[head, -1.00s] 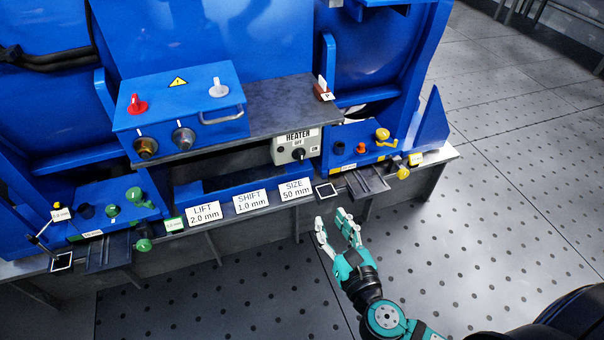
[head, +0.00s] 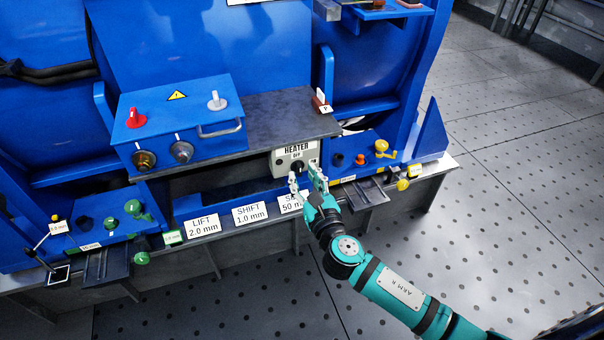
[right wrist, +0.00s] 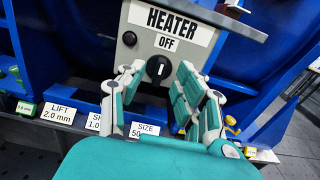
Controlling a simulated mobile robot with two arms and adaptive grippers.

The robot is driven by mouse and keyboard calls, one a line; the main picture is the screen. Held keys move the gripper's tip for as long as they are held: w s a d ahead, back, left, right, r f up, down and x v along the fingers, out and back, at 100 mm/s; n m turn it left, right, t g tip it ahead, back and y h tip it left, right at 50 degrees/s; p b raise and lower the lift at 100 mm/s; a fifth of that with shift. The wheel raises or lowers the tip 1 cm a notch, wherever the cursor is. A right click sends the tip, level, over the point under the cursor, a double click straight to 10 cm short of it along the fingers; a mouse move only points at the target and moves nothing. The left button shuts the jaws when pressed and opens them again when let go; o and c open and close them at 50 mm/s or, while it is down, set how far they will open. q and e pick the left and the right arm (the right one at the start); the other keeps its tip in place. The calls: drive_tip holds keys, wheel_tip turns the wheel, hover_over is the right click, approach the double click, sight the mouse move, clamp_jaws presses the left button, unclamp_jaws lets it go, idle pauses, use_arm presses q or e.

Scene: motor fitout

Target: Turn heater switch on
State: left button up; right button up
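The heater box (head: 283,162) is a pale grey panel labelled HEATER and OFF, mounted under the dark shelf. Its black round knob (right wrist: 158,69) shows in the right wrist view, with its white mark pointing up toward the OFF label (right wrist: 166,43). In the head view the knob (head: 297,166) is just above my fingers. My right gripper (head: 307,178) is open in front of the box. In the right wrist view its teal and white fingers (right wrist: 158,85) stand on either side below the knob, apart from each other and empty. Contact with the knob cannot be told. My left gripper is not in view.
A blue control box (head: 178,120) with red and white switches stands on the dark shelf (head: 285,118) above left. Signs for LIFT (head: 204,223), SHIFT (head: 250,214) and SIZE line the front ledge. Knobs and valves sit at both sides. The floor at right is clear.

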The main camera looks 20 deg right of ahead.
drive_tip(key=shift+w, duration=0.8)
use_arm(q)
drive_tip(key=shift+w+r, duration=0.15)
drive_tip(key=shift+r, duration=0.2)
use_arm(e)
drive_tip(key=shift+c, duration=0.4)
clamp_jaws()
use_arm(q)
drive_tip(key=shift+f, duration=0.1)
